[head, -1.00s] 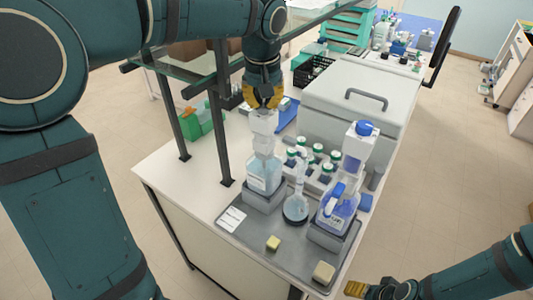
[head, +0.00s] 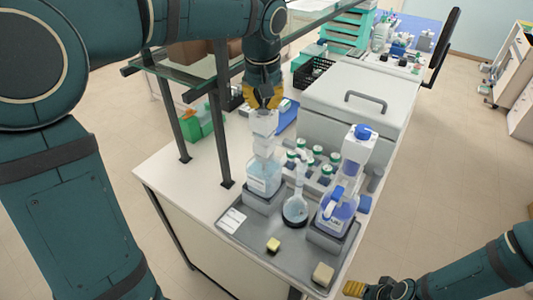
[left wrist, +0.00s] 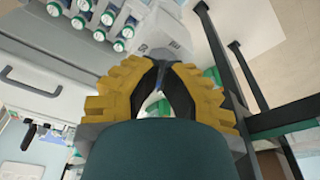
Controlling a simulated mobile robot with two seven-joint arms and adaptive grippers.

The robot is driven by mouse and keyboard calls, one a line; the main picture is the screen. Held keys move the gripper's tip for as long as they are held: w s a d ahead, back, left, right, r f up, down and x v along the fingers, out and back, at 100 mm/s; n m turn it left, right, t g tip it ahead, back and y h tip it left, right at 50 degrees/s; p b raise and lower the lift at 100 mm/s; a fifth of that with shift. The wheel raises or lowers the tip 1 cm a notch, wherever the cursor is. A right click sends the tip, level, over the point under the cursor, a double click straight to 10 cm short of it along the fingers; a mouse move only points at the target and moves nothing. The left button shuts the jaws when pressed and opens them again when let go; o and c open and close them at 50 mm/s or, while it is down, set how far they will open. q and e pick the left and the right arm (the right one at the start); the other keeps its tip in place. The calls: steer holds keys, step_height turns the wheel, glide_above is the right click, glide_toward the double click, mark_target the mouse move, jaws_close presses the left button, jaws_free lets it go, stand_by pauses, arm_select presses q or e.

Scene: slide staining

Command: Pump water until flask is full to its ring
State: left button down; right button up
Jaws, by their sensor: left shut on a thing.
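The water dispenser bottle (head: 265,176) is clear with pale liquid, a white label and a tall whitish pump top (head: 264,124). It stands on a grey block on the tray. My left gripper (head: 262,102) is above it, shut on the top of the pump. In the left wrist view its yellow fingers (left wrist: 160,85) close around the pump top, mostly hidden. The round flask (head: 295,211) stands upright right of the bottle, with pale blue liquid in its bulb and a narrow neck; its ring is too small to make out. My right gripper (head: 368,288) is low at right, away from the bench.
A second dispenser (head: 338,212) with blue-purple liquid and a blue cap stands right of the flask. Several green-capped bottles stand behind. A shelf post (head: 220,135) is close at left.

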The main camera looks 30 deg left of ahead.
arm_select(q)
steer(key=shift+r+p, duration=2.45)
steer(key=shift+r, duration=0.75)
arm_select(e)
step_height(320, 180, up, 6)
steer(key=shift+d, duration=0.15)
arm_select(q)
steer(key=shift+f, duration=0.2)
arm_select(e)
steer(key=shift+s+f, duration=0.1)
steer(key=shift+f, duration=0.05)
arm_select(q)
steer(key=shift+f+b, duration=2.6)
steer(key=shift+f, duration=0.9)
arm_select(e)
steer(key=shift+f, duration=2.45)
arm_select(q)
steer(key=shift+f, duration=0.1)
arm_select(e)
steer(key=shift+f, duration=0.1)
